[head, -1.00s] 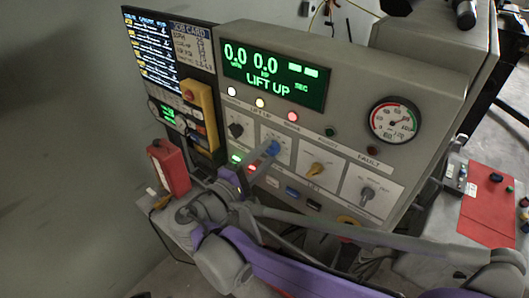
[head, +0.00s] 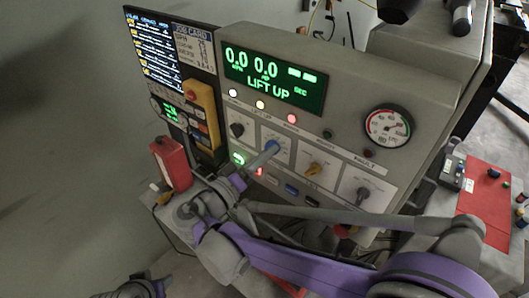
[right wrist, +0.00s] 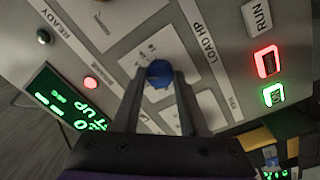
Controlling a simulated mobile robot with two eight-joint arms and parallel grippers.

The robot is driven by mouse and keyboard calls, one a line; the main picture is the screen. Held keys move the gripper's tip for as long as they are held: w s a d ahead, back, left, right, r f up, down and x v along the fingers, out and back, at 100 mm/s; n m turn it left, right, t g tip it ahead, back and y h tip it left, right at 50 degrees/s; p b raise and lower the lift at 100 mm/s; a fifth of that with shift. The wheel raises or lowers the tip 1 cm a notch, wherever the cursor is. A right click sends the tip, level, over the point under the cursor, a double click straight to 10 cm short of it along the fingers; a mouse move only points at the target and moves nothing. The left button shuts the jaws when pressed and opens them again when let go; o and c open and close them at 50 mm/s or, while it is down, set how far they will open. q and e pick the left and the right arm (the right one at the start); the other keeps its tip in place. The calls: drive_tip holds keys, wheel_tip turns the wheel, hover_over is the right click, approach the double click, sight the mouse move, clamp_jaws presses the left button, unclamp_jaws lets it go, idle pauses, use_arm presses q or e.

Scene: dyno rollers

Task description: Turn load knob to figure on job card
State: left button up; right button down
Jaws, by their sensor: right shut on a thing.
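The load knob is blue (head: 272,145) and sits on a white plate on the grey console front. It also shows in the right wrist view (right wrist: 159,72), beside the printed label LOAD HP. My right gripper (head: 264,153) is shut on the knob, with one finger on each side of it (right wrist: 160,82). The fingers hide part of the knob and its scale, so its pointer setting is unclear. The job card (head: 193,46) is on the dark panel at upper left; its figures are too small to read surely. Part of my left arm shows at the bottom left edge.
The green display (head: 272,80) reads 0.0, 0.0 and LIFT UP. A round gauge (head: 388,126) is at right. A red box (head: 171,163) stands at left.

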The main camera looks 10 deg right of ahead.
use_arm(q)
drive_tip(key=shift+w+r+p, duration=0.45)
drive_tip(key=shift+w+r, duration=0.05)
drive_tip(key=shift+r, duration=0.25)
use_arm(e)
drive_tip(key=shift+m, duration=1.7)
drive_tip(key=shift+c, duration=2.2)
unclamp_jaws()
drive_tip(key=shift+a, duration=0.15)
use_arm(q)
drive_tip(key=s+f+b, duration=0.1)
drive_tip(key=f+b, duration=0.1)
drive_tip(key=f, duration=0.1)
drive_tip(key=shift+s, duration=0.35)
use_arm(e)
drive_tip(key=v, duration=1)
drive_tip(key=shift+s+a, duration=0.2)
drive_tip(key=shift+a, duration=0.05)
use_arm(q)
drive_tip(key=shift+r, duration=0.1)
use_arm(e)
drive_tip(key=shift+d, duration=0.1)
